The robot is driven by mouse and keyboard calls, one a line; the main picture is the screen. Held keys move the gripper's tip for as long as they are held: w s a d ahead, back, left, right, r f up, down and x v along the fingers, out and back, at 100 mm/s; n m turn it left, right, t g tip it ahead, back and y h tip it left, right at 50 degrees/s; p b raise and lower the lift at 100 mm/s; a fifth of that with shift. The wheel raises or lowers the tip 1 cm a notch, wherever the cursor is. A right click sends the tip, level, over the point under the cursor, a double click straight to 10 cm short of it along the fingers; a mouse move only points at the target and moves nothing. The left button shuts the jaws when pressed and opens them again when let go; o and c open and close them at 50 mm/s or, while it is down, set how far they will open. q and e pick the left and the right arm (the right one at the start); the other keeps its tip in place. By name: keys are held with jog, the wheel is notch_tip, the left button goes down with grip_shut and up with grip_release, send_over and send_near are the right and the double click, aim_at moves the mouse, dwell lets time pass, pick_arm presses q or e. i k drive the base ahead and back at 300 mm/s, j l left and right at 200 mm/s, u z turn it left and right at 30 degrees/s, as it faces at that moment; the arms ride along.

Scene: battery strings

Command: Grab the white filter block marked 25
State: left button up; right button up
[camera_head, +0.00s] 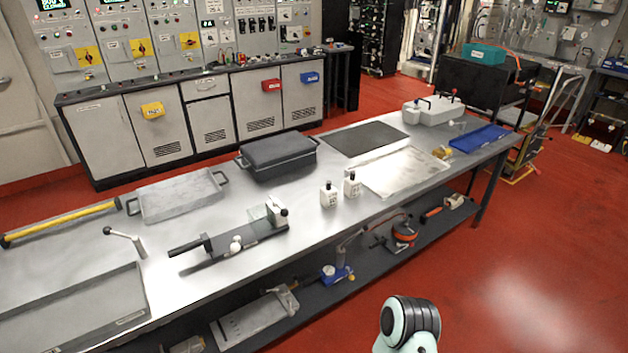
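Two small white bottle-shaped items with dark tops and dark print stand upright side by side near the front edge of the metal bench, the left one (328,195) and the right one (351,184). Their print is too small to read. A larger white block (434,111) with dark handles sits at the bench's far right end, with a smaller white piece in front of it. I cannot make out a 25 on any of these. Neither gripper is in view; only a rounded, pale-green and black part of my own arm shows at the bottom.
The long metal bench (300,222) also holds a dark lidded case (277,157), a black mat (365,139), a blue tray (479,139), a slicer-like fixture (235,245) and a yellow bar (62,224). Tools lie on its lower shelf. The red floor (530,270) at right is clear.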

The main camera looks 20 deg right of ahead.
aim_at(351, 183)
jog(key=i+l+u, duration=0.1)
jog(key=l+u, duration=0.2)
jog(key=l, duration=0.2)
jog(key=l+u, duration=0.3)
jog(key=l, duration=0.25)
jog(key=l+u, duration=0.3)
jog(key=l, duration=1.9)
jog(key=k, duration=0.05)
